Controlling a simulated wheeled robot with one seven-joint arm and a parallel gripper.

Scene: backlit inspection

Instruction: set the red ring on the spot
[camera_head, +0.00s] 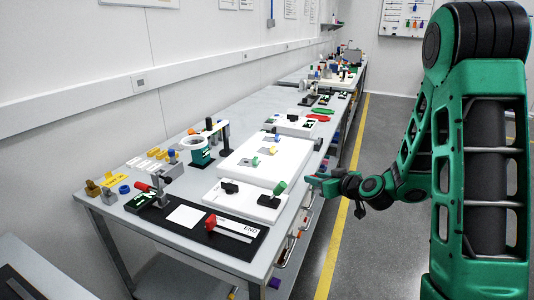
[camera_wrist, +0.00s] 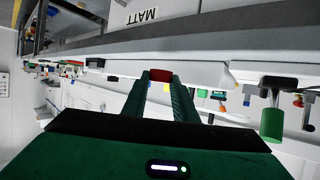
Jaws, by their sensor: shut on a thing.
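My gripper (camera_head: 313,182) is held out beside the right edge of the workbench, with open floor below. In the wrist view its two green fingers (camera_wrist: 161,84) are shut on a red piece (camera_wrist: 160,74) at their tips. It looks like the red ring, but only its edge-on side shows, so its hole is hidden. In the head view the red piece is too small to make out clearly. A blank white square (camera_head: 186,216) lies flat near the front of the bench. I cannot tell whether this is the spot.
The long grey workbench (camera_head: 147,228) carries white panels (camera_head: 264,159), a black slide plate with a red knob (camera_head: 211,222), a ring-topped teal stand (camera_head: 201,152) and several small parts. A green-handled lever (camera_head: 279,188) rises near my gripper. The aisle right of the bench is clear.

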